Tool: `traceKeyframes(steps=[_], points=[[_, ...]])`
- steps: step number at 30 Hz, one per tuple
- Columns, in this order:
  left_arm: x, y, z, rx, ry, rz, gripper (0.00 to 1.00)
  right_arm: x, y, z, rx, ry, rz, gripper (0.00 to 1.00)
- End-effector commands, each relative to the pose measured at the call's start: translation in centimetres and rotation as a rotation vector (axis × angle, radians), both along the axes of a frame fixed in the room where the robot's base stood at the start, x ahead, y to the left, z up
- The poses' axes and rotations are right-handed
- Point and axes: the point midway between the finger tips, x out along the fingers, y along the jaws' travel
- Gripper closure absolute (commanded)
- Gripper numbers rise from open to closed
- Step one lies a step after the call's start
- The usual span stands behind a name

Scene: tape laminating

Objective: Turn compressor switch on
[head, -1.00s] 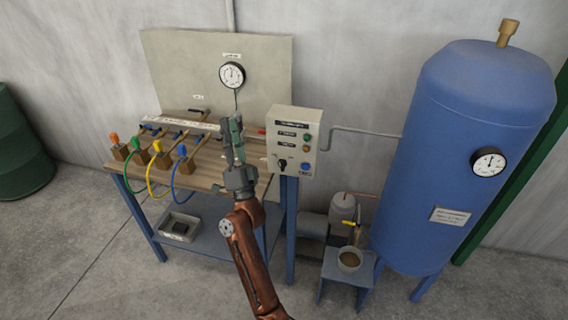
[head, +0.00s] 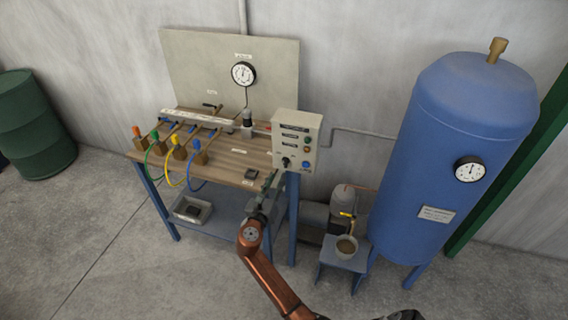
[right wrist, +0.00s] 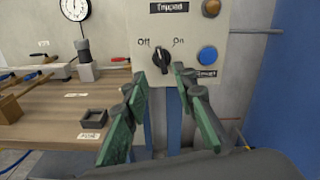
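The compressor control box (head: 296,140) is a cream panel at the right end of the workbench. Its black rotary switch (right wrist: 160,58) sits between the "Off" and "On" labels in the right wrist view, its pointer tilted toward "Off". In the head view the switch (head: 285,162) is small, at the box's lower left. My right gripper (head: 268,182) is in front of and below the box. In the right wrist view its green fingers (right wrist: 157,80) are spread, empty, on either side below the switch, apart from it. My left gripper is not in view.
A blue tank (head: 450,150) stands right of the box. The wooden bench (head: 235,160) holds valves with coloured hoses, a gauge on the back board (head: 205,65) and a small dark tray (right wrist: 94,117).

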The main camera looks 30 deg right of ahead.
Motion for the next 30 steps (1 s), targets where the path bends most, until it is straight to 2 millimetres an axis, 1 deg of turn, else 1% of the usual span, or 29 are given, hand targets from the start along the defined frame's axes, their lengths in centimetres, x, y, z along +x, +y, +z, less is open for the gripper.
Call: traceKeyframes(steps=[4,12,16,21,27,28,30], points=[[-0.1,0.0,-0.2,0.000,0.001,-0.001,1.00,0.7,-1.1,0.1,-0.021,0.011,-0.008,0.75],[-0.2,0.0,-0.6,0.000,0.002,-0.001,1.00,3.5,-4.3,0.1,-0.017,0.009,-0.006,0.75],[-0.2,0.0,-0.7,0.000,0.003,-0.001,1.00,4.4,-5.3,0.0,-0.016,0.009,-0.006,0.75],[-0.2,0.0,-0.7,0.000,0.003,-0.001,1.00,4.9,-5.8,0.1,-0.014,0.007,-0.004,0.75],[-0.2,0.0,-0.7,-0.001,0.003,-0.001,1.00,4.9,-5.9,0.1,-0.014,0.007,-0.004,0.75],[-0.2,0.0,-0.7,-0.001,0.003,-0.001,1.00,4.9,-5.9,0.1,-0.014,0.007,-0.004,0.75],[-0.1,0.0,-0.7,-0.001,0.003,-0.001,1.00,4.9,-5.9,0.1,-0.014,0.007,-0.004,0.80]])
